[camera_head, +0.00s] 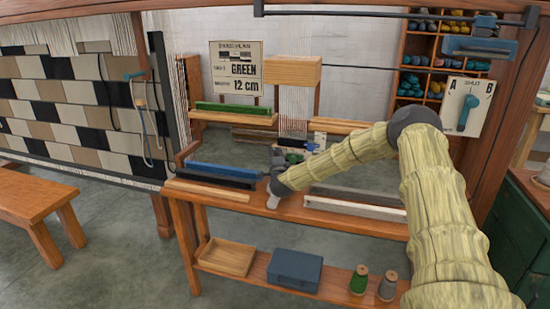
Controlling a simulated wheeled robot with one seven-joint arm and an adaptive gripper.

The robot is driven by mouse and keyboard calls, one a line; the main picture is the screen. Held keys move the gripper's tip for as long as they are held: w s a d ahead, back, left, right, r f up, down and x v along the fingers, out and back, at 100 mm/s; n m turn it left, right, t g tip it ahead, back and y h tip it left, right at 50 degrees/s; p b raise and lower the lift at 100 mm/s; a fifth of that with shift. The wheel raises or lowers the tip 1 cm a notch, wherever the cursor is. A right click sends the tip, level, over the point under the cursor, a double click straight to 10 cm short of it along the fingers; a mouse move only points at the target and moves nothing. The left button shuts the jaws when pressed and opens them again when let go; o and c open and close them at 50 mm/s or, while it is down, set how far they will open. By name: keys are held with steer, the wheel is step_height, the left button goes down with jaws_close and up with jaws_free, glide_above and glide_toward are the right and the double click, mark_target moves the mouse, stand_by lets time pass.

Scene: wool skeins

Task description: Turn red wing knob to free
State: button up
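I cannot make out a red wing knob in this view; it may be hidden or too small to tell. My gripper (274,197) is at the front middle of the wooden bench (290,212), at the end of my tan-sleeved arm. It is small and seen from behind, so its fingers and anything between them cannot be told. Just beyond it is a small mechanism (296,153) with green, blue and white parts, partly covered by my wrist.
Blue (222,170) and pale (355,207) bars lie left and right of my gripper. An A/B panel (486,95) has a teal lever. A wooden tray (227,257) and blue box (295,269) sit on the lower shelf.

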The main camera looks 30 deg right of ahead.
jaws_close()
steer(key=shift+r+p, duration=0.15)
steer(key=shift+p, duration=0.3)
steer(key=shift+w+a+r+n+g+h+p, duration=0.1)
steer(key=shift+n+g+h+p, duration=0.25)
steer(key=shift+n+g+p, duration=1.45)
steer(key=shift+a+r+n+g+h+p, duration=0.1)
steer(key=shift+n+g+h+p, duration=0.35)
steer(key=shift+n+p, duration=2.55)
steer(key=shift+w+n+g+h+p, duration=0.1)
steer(key=shift+n+g+h+p, duration=0.1)
steer(key=shift+n+g+p, duration=2.05)
steer(key=shift+m+t+p, duration=0.25)
steer(key=shift+t+p, duration=0.45)
steer(key=shift+t, duration=0.1)
